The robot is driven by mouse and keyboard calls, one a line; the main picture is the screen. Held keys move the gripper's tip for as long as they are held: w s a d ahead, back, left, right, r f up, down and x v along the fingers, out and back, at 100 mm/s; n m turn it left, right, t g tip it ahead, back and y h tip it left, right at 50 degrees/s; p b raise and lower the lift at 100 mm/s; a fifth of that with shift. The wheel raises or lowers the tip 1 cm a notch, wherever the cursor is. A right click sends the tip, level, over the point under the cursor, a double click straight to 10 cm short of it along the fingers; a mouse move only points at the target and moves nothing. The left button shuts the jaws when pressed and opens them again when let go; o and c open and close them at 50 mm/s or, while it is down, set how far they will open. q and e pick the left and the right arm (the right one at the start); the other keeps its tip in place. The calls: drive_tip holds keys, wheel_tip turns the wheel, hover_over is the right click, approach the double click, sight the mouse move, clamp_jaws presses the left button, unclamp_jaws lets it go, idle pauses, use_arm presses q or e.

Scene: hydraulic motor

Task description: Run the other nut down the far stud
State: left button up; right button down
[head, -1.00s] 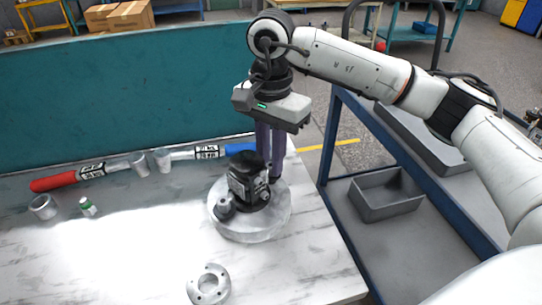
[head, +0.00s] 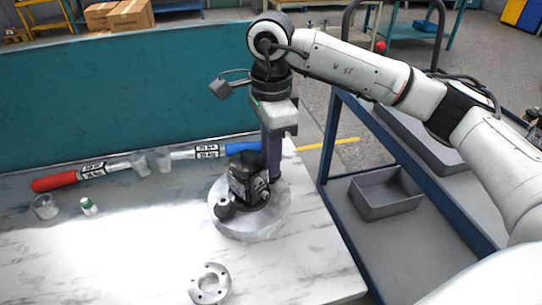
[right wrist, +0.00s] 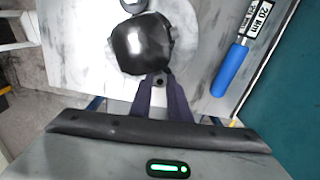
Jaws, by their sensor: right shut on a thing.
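The hydraulic motor (head: 243,180), a black block, stands on a round grey base (head: 228,230) on the table; its dark top also shows in the right wrist view (right wrist: 142,43). A grey nut (head: 224,207) sits at the motor's near-left flange. My right gripper (head: 274,176) points straight down at the motor's far right side, shut on the other nut at the far stud. In the right wrist view the fingers (right wrist: 160,84) close beside the motor; the nut and stud between them are mostly hidden. My left gripper is not in view.
A grey ring with holes (head: 209,284) lies at the front of the table. A red-handled torque wrench (head: 55,183), a blue-handled one (head: 240,148), cups (head: 44,206) and a small green-and-white bottle (head: 88,206) lie left and behind. A blue cart (head: 345,190) stands right.

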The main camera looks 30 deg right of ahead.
drive_tip(key=c, duration=1.9)
unclamp_jaws()
drive_tip(key=shift+o, duration=0.2)
drive_tip(key=n+b, duration=0.1)
drive_tip(key=n, duration=0.4)
drive_tip(key=shift+f+n, duration=0.1)
drive_tip(key=shift+n, duration=0.2)
drive_tip(key=n+b, duration=0.1)
drive_tip(key=n, duration=0.3)
drive_tip(key=shift+n, duration=0.4)
clamp_jaws()
drive_tip(key=m, duration=0.5)
drive_tip(key=shift+m, duration=0.4)
